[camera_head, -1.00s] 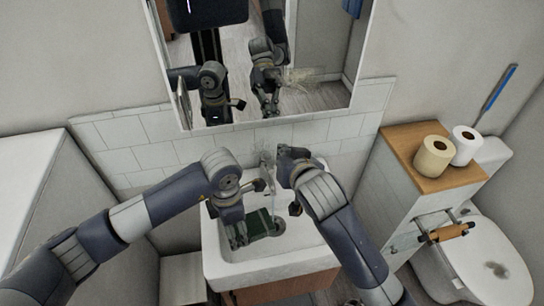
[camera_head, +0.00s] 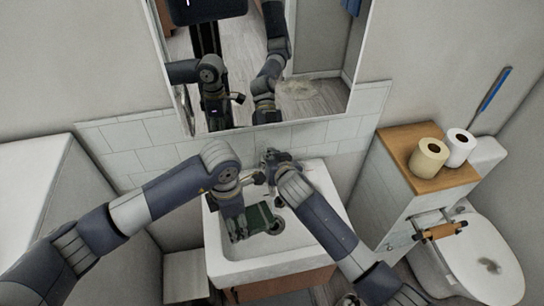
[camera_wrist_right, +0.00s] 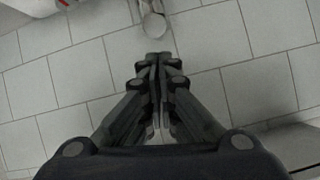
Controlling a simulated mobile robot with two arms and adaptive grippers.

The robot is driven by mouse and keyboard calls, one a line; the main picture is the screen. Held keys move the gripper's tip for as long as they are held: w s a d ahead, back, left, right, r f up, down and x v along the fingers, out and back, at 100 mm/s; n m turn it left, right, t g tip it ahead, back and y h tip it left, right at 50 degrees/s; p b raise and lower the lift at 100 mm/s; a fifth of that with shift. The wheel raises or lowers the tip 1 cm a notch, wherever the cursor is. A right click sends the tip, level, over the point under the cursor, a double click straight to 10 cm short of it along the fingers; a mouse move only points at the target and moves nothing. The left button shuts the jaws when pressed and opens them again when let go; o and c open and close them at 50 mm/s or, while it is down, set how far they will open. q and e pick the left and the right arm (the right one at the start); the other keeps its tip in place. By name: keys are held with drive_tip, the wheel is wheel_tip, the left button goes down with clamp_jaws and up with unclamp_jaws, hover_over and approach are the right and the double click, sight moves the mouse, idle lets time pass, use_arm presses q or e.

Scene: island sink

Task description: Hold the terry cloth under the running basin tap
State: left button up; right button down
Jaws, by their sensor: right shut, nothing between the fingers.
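The green terry cloth (camera_head: 262,218) is in the white basin (camera_head: 272,266), left of the drain. My left gripper (camera_head: 238,229) points down into the basin at the cloth's left edge and overlaps it; its fingers are too dark and small to show whether they grip it. My right gripper (camera_head: 270,157) is at the back of the basin by the wall and largely covers the tap area. In the right wrist view its fingers (camera_wrist_right: 154,62) are shut and empty, with a pale rounded fitting, perhaps the tap, just beyond the tips. I cannot make out running water.
A mirror (camera_head: 300,85) hangs above white wall tiles (camera_head: 130,137) behind the basin. At right stand a wood-topped cabinet (camera_head: 405,150) with two paper rolls (camera_head: 428,158) and a toilet (camera_head: 475,262). A white ledge (camera_head: 28,180) is at left.

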use_arm(q)
drive_tip(key=shift+r, duration=0.15)
use_arm(e)
drive_tip(key=shift+s+a+f, duration=0.1)
drive_tip(key=shift+s+f, duration=0.1)
drive_tip(key=shift+f, duration=0.1)
